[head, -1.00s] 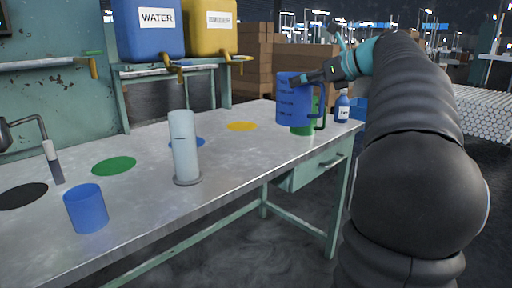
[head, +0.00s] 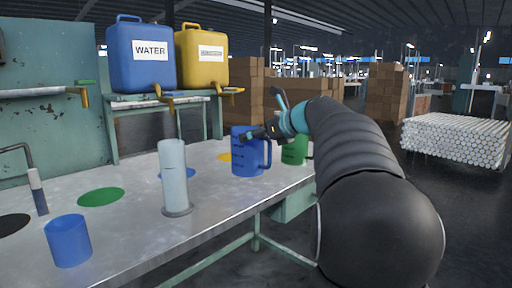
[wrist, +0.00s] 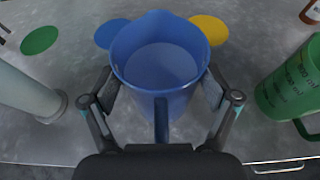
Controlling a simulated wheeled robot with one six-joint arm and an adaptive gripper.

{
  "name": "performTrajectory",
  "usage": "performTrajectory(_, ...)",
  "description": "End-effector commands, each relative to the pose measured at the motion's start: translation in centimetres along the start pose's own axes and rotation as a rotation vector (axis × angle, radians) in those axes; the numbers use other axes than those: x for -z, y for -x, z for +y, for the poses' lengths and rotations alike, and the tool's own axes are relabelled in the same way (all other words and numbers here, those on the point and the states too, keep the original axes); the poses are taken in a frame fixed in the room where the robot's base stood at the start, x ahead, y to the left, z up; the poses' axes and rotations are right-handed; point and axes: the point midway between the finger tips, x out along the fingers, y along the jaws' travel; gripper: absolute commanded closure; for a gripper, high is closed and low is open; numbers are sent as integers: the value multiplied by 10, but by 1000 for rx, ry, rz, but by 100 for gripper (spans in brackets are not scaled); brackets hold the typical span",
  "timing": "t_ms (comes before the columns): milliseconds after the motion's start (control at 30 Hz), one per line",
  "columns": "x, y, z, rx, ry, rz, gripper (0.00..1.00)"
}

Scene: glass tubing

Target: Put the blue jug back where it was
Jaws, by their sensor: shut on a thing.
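The blue jug (head: 247,160) is upright over the metal bench, in front of the yellow disc (head: 225,156). I cannot tell whether its base touches the bench. My gripper (head: 262,133) is shut on it. In the wrist view, the fingers press the jug (wrist: 158,97) from both sides, and its handle points toward my gripper. A pale flat surface shows inside. The blue disc (head: 165,174) is left of the jug, partly hidden by the clear cylinder. In the wrist view, the blue disc (wrist: 108,34) and yellow disc (wrist: 213,29) lie beyond the jug.
The clear cylinder (head: 173,175) stands to the left of the jug. The green jug (head: 294,150) stands to the right. A blue cup (head: 68,241), green disc (head: 101,197) and black disc (head: 12,226) are further left. Water (head: 140,75) and yellow (head: 203,75) canisters stand behind.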

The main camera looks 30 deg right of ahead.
Motion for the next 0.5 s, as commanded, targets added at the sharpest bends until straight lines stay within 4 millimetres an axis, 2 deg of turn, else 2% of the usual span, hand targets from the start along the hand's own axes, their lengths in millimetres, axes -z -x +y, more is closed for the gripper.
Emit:
performTrajectory(100,19,-7,0,-1,-3,0,80)
performTrajectory(200,27,-10,0,-1,-1,0,80)
performTrajectory(500,28,-11,0,0,0,0,80)
